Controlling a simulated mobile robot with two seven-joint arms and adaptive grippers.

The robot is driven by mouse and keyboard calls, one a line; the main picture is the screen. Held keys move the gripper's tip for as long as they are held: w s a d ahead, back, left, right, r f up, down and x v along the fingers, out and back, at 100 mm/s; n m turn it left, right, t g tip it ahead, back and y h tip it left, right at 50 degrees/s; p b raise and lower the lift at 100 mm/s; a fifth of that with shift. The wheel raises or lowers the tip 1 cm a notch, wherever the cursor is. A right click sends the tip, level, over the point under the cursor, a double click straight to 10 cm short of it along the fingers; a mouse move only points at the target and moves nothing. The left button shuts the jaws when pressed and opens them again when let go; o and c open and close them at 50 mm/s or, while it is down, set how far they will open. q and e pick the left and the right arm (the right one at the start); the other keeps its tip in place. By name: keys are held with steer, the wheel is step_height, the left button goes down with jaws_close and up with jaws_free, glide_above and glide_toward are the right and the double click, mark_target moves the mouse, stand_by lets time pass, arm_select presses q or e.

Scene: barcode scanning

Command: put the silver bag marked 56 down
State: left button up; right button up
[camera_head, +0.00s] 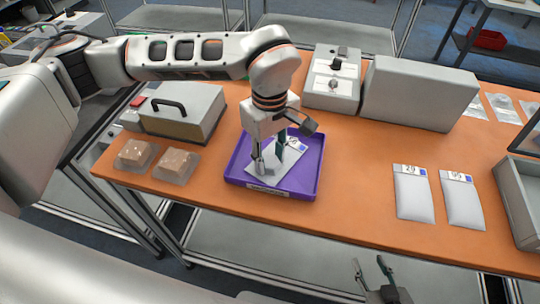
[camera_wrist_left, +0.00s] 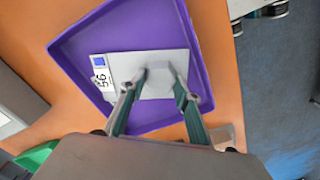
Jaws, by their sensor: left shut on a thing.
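The silver bag marked 56 (camera_head: 291,159) is over the purple tray (camera_head: 314,178). In the left wrist view the bag (camera_wrist_left: 124,68) shows its blue label and the number 56 at its left end. My left gripper (camera_head: 269,160) is shut on the bag, and its fingers (camera_wrist_left: 157,72) cover part of the bag's middle. The bag lies within the tray's walls; I cannot tell whether it touches the tray floor. My right gripper (camera_head: 373,272) is open and empty, in front of the table's near edge.
Two more marked bags (camera_head: 413,195) (camera_head: 461,202) lie on the orange table (camera_head: 350,160) to the right. A handled box (camera_head: 184,113), a machine (camera_head: 332,80) and a grey box (camera_head: 420,92) stand behind. A grey bin (camera_head: 520,200) is far right.

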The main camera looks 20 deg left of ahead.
mark_target(270, 161)
arm_select(q)
steer(key=shift+f, duration=0.1)
steer(key=shift+f, duration=0.1)
steer(key=o, duration=1.2)
steer(key=shift+o, duration=0.2)
step_height(270, 161, up, 12)
steer(key=shift+b, duration=0.45)
